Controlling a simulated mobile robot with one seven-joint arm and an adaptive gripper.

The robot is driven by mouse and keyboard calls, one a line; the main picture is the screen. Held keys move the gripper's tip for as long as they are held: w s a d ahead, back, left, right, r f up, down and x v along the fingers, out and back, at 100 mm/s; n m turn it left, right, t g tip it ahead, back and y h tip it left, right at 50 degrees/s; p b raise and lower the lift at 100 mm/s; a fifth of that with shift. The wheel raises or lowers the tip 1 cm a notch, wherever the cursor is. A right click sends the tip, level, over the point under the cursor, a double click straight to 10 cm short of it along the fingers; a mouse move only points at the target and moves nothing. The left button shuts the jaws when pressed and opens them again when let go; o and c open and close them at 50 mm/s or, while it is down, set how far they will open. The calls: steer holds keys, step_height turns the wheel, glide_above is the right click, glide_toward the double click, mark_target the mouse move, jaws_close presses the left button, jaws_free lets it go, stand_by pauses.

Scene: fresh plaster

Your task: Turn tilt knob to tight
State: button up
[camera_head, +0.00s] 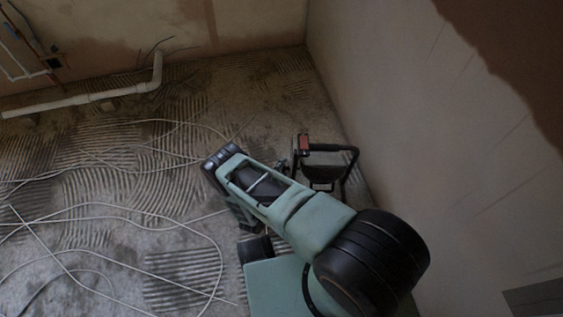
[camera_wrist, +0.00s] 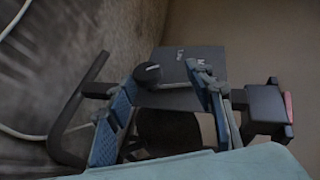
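The tilt knob appears to be the round black knob (camera_wrist: 148,74) in the wrist view, beside a dark panel (camera_wrist: 188,62) with small white marks. My gripper (camera_wrist: 161,77) is open, with one blue-padded finger to each side of the view. The knob shows between the fingertips, nearer the left one. A gap shows between the knob and the right finger. Whether the left fingertip touches the knob, I cannot tell. The knob's pointer and setting are not readable. In the head view the dark framed device (camera_head: 326,172) stands beyond my arm, which hides the knob.
The device has a black bar handle (camera_wrist: 72,115) at left and a red part (camera_wrist: 288,106) at right in the wrist view. A plaster wall (camera_head: 420,130) rises close to its right. Loose white cables (camera_head: 110,212) cross the ridged floor, and a pale pipe (camera_head: 85,98) lies at the back.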

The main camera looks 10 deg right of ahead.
step_height(320, 180, up, 7)
stand_by(0.4)
steer(key=shift+w, duration=0.15)
